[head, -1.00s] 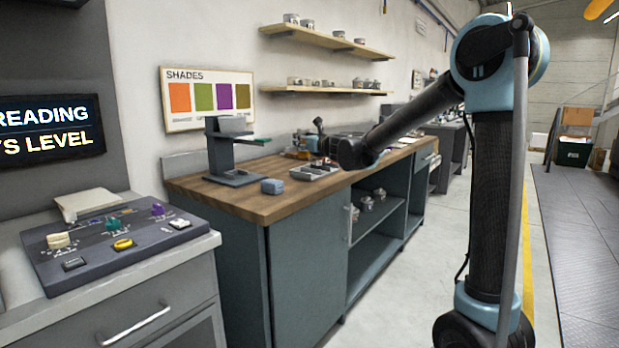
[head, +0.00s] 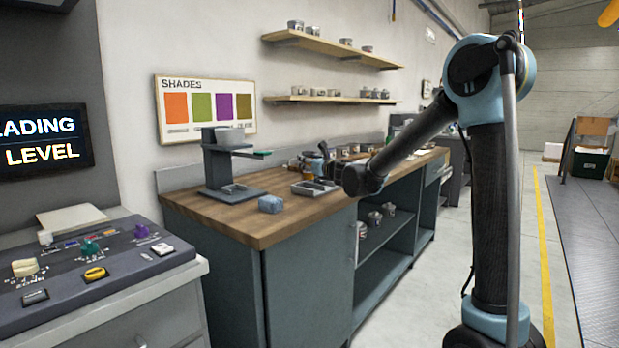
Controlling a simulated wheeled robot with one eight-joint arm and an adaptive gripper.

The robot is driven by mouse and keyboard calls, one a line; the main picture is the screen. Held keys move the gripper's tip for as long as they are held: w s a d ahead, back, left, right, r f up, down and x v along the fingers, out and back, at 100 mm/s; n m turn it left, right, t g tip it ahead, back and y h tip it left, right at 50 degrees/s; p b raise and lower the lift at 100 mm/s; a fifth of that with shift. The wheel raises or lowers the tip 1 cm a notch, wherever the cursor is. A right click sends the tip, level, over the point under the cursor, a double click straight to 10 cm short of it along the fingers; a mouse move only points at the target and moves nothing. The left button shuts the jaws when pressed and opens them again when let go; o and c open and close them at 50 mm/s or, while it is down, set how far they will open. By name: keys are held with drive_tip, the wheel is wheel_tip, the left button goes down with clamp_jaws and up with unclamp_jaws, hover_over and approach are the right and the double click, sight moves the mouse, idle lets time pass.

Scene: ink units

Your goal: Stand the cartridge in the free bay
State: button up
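My arm reaches left over the wooden workbench (head: 262,230). Its dark wrist is in front of the bench's right part and hides what lies behind it. My gripper (head: 328,165) is small and mostly hidden past the wrist, so its fingers cannot be made out. A grey tray with compartments (head: 303,190) lies on the bench just left of the wrist. I cannot tell which of its bays are free. No cartridge can be told for certain. A small blue-grey block (head: 270,204) sits apart near the bench's front edge.
A dark stand with a green-tipped arm (head: 222,170) stands at the bench's back left. A control console (head: 90,265) with knobs is at the lower left. Small tins stand on wall shelves (head: 330,99) and in the open cabinet.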

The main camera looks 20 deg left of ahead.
sight(309, 173)
drive_tip(key=shift+d+f, duration=0.1)
drive_tip(key=shift+f, duration=2.1)
drive_tip(key=o, duration=0.8)
drive_tip(key=shift+o, duration=0.2)
